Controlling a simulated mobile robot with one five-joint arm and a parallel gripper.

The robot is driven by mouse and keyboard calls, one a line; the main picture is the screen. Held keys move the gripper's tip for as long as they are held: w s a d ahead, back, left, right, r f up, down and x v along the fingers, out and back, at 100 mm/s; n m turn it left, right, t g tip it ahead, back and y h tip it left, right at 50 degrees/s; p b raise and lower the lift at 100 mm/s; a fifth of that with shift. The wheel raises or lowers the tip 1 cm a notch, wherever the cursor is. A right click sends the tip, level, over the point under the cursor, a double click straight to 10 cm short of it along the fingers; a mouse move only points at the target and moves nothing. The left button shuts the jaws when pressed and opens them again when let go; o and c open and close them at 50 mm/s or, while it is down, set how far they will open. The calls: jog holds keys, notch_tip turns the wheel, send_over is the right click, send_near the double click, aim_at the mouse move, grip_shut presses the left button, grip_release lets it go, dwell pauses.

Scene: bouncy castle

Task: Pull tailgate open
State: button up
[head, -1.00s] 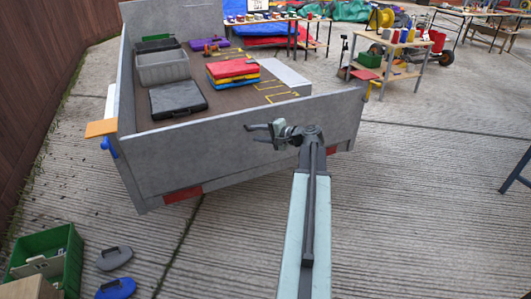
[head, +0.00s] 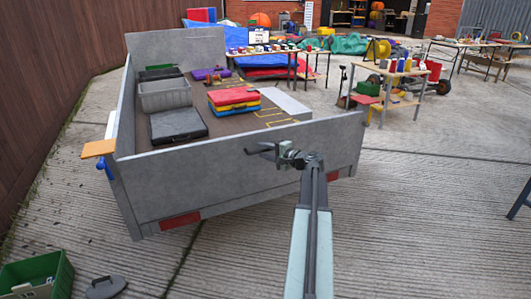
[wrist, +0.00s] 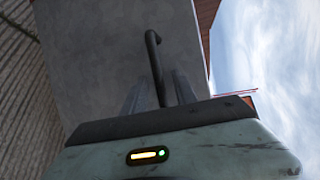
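The tailgate (head: 235,185) is the grey near panel of the trailer. It stands upright and looks closed against the trailer's sides. My gripper (head: 283,153) is in front of its upper edge, right of the middle, pointing left. A dark bent bar, seemingly a handle (head: 258,149), shows at the gripper's end. In the wrist view the bar (wrist: 154,55) rises between my two fingers (wrist: 160,88), against the grey panel (wrist: 100,50). The fingers look apart, with gaps beside the bar. Whether either touches it, and the bar's lower end, cannot be seen.
The trailer bed holds a grey crate (head: 165,96), a black case (head: 178,125) and a stack of coloured cases (head: 234,98). A green box (head: 38,275) sits on the ground at lower left. A work table (head: 392,75) stands at right. Concrete before the trailer is mostly clear.

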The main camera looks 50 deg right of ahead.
grip_shut()
dwell(1.4)
